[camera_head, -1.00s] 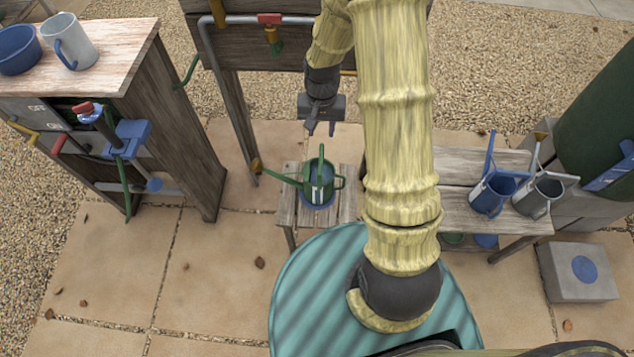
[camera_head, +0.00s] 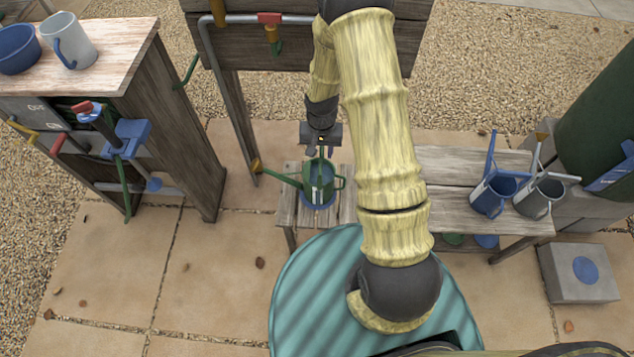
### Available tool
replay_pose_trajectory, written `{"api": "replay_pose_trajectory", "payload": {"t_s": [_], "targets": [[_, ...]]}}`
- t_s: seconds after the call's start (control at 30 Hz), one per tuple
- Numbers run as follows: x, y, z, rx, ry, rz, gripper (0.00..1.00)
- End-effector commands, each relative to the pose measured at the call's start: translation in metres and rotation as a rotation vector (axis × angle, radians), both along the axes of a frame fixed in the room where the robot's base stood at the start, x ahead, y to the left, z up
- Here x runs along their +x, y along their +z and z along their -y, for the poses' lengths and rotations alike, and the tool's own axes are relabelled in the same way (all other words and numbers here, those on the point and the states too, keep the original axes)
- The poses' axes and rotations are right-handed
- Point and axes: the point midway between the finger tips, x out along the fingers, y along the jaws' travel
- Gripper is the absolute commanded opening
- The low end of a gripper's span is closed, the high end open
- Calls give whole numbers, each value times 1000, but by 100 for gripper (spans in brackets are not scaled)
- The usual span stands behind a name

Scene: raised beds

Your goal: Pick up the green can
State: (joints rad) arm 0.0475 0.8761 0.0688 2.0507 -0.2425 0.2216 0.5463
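The green can (camera_head: 321,191) is a watering can with a long spout to the left, a side handle to the right and an upright top handle. It stands upright on a blue disc on a small wooden slatted stand (camera_head: 287,211). My gripper (camera_head: 320,151) points down from above at the top handle of the can. Its fingertips are beside the upper end of that handle. The fingers look apart, but I cannot tell whether the handle is between them or whether they touch it.
On the bench (camera_head: 445,203) to the right stand a blue can (camera_head: 492,196) and a grey can (camera_head: 538,198). A wooden cabinet (camera_head: 170,120) with a blue pump (camera_head: 128,137) stands left. A pipe with a red-handled tap (camera_head: 270,30) runs behind. A grey block (camera_head: 578,272) lies right.

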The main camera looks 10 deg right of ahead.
Motion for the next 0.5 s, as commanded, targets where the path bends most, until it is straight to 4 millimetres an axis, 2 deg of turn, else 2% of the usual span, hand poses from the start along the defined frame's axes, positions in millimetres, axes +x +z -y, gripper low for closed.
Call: {"api": "replay_pose_trajectory", "payload": {"t_s": [0.33,0.5], "targets": [[2,-42,2,0,-1,-4,36],[2,-51,2,0,-2,-1,36]]}}
